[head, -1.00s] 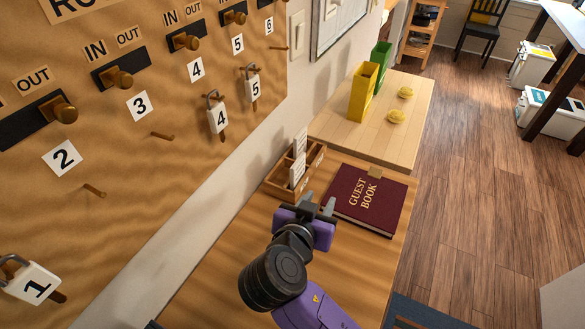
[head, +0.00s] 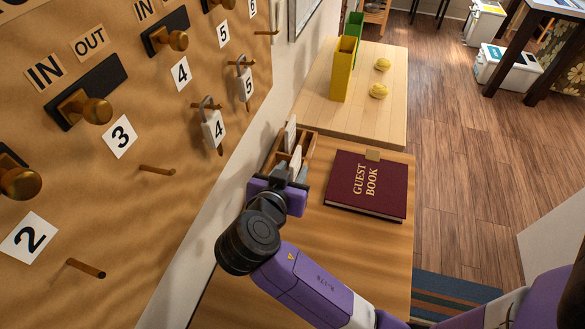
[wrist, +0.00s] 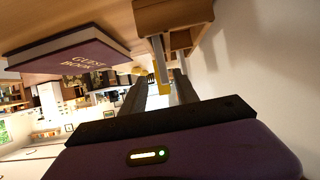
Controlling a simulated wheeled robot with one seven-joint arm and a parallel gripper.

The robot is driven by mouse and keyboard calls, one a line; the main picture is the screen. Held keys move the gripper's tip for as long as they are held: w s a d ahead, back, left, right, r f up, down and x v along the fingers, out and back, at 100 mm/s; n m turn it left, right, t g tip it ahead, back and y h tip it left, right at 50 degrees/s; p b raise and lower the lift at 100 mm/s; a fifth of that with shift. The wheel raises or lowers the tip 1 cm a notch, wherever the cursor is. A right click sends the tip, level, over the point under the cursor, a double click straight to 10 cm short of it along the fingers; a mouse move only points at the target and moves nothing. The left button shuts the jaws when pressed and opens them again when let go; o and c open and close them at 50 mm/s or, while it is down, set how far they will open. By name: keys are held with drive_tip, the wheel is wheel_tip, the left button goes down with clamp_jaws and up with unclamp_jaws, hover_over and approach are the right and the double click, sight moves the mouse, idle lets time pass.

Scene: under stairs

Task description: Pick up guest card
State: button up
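Two white upright cards stand in a small wooden holder (head: 309,147) by the wall: a nearer card (head: 295,163) and a farther card (head: 290,134). Their print is too small to tell which is the guest card. My gripper (head: 289,173) is open at the near end of the holder, with the nearer card just beyond its fingers. In the wrist view, my gripper (wrist: 160,80) has its fingers apart, and the holder (wrist: 180,18) and a pale card edge (wrist: 157,50) show ahead. I cannot tell whether the card is between the fingers.
A dark red guest book (head: 368,186) lies right of the holder. Yellow (head: 344,70) and green (head: 356,30) upright holders stand on the lighter table behind. The key board (head: 150,80) with numbered padlocks is at left.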

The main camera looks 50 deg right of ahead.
drive_tip(key=x, duration=0.1)
drive_tip(key=b+x, duration=0.1)
drive_tip(key=x, duration=0.1)
drive_tip(key=b+x, duration=0.1)
drive_tip(key=x, duration=0.1)
drive_tip(key=shift+w+a+f, duration=0.2)
drive_tip(key=shift+w+f, duration=0.05)
drive_tip(key=shift+w, duration=0.05)
drive_tip(key=shift+w+d, duration=0.15)
drive_tip(key=shift+d, duration=0.25)
clamp_jaws()
